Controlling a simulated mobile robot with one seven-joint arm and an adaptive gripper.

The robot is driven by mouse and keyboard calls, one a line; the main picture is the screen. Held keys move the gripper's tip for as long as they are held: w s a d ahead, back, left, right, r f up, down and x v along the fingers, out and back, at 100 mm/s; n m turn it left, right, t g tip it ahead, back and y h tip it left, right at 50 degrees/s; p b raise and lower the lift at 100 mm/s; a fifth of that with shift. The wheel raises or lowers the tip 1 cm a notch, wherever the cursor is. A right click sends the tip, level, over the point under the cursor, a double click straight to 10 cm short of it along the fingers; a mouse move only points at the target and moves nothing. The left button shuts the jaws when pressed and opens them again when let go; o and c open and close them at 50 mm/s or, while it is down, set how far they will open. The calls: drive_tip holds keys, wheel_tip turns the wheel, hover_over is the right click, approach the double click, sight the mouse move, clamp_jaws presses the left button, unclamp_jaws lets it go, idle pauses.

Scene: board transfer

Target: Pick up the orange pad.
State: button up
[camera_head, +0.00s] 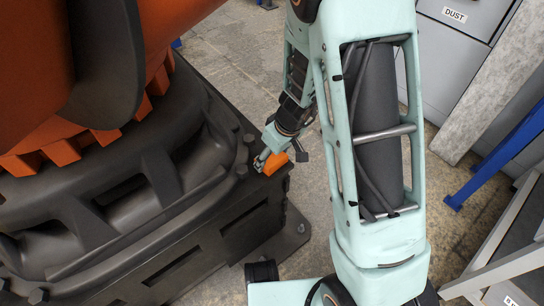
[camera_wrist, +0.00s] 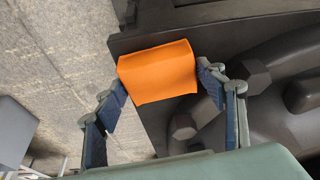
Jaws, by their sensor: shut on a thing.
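The orange pad (camera_head: 275,164) is at the corner of the dark machine base, beside a bolt head. In the wrist view the pad (camera_wrist: 158,68) sits between the two blue-padded fingers, one at each end of it. My gripper (camera_head: 266,158) is shut on the pad, and it also shows in the wrist view (camera_wrist: 161,88). The far part of the pad overlaps the dark edge in the wrist view. I cannot tell whether its underside touches the base. In the head view part of the gripper is hard to make out.
The dark machine base (camera_head: 150,215) with bolts and raised ribs fills the left, under a large orange robot body (camera_head: 35,75). Grey cabinets (camera_head: 455,60) and a blue-legged stand (camera_head: 495,155) are at right. Stone-like floor (camera_head: 225,45) is open behind.

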sight(272, 157)
drive_tip(key=shift+r, duration=0.4)
wheel_tip(272, 157, up, 2)
drive_tip(key=shift+r+p, duration=0.2)
drive_tip(key=shift+p, duration=0.75)
drive_tip(key=s+a+r+p, duration=0.1)
drive_tip(key=r, duration=0.1)
drive_tip(key=s+a+r+p, duration=0.1)
drive_tip(key=r, duration=0.1)
drive_tip(key=s+a+r+p, duration=0.1)
drive_tip(key=r, duration=0.1)
drive_tip(key=shift+s, duration=0.25)
drive_tip(key=s+a+r+p, duration=0.3)
drive_tip(key=s+a, duration=0.2)
drive_tip(key=s, duration=0.2)
drive_tip(key=shift+s+a+r+p, duration=0.25)
drive_tip(key=shift+s+r+p, duration=0.05)
drive_tip(key=shift+s+p, duration=0.05)
